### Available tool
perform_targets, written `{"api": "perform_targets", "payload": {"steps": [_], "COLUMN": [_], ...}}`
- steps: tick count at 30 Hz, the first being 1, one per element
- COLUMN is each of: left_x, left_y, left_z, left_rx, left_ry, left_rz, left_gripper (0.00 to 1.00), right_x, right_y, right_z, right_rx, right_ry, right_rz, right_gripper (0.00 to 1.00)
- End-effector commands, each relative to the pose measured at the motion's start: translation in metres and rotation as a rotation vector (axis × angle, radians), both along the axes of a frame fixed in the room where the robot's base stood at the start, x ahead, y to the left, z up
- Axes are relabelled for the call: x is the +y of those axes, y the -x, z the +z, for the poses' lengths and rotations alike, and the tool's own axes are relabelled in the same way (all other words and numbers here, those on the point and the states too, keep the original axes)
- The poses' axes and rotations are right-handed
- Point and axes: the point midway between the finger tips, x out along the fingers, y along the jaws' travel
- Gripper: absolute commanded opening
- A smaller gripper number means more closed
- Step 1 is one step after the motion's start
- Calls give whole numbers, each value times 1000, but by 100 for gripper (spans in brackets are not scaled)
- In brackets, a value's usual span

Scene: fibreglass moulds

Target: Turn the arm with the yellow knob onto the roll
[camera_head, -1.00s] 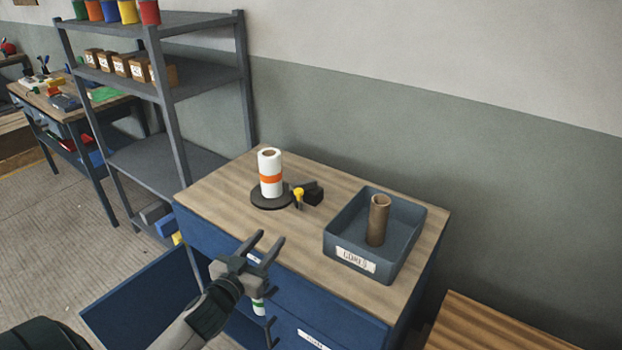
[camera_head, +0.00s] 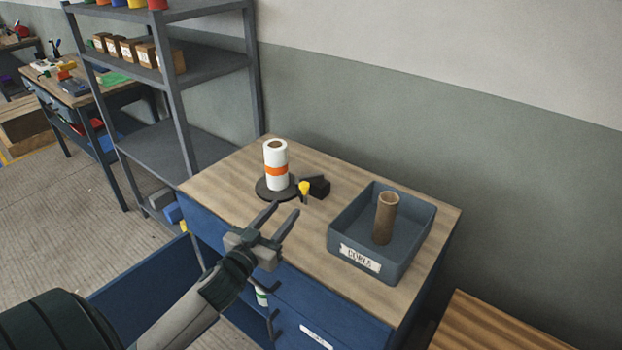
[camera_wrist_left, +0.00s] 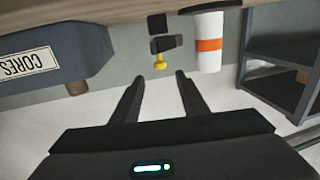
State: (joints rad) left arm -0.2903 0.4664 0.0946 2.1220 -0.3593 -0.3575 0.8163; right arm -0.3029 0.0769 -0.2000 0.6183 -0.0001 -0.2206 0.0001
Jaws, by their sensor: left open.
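A white roll with an orange band (camera_head: 276,170) stands upright on a round dark base (camera_head: 262,192) on the cabinet's wooden top. The yellow knob (camera_head: 304,187) is just right of the roll, on a short dark arm (camera_head: 318,186). In the left wrist view the knob (camera_wrist_left: 160,63) and the roll (camera_wrist_left: 208,45) show beyond my fingers. The arm appears beside the roll, not over it. My left gripper (camera_head: 286,214) is open and empty, in front of the knob and apart from it. My right gripper is not in view.
A grey-blue bin labelled CORES (camera_head: 408,262) holds a brown cardboard tube (camera_head: 386,218) on the right of the top. A grey shelf rack (camera_head: 172,115) stands at the left. An open blue drawer or door (camera_head: 140,285) is below. The tabletop's front middle is clear.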

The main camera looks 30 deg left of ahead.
Motion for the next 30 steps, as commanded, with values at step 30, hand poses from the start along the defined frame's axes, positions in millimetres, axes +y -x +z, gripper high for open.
{"api": "perform_targets", "payload": {"steps": [30], "left_x": [14], "left_y": [-151], "left_z": [1], "left_rx": [0], "left_ry": [0], "left_rz": [0], "left_gripper": [40], "right_x": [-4], "right_y": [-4], "right_z": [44], "right_rx": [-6], "right_ry": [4], "right_rz": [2], "right_gripper": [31]}}
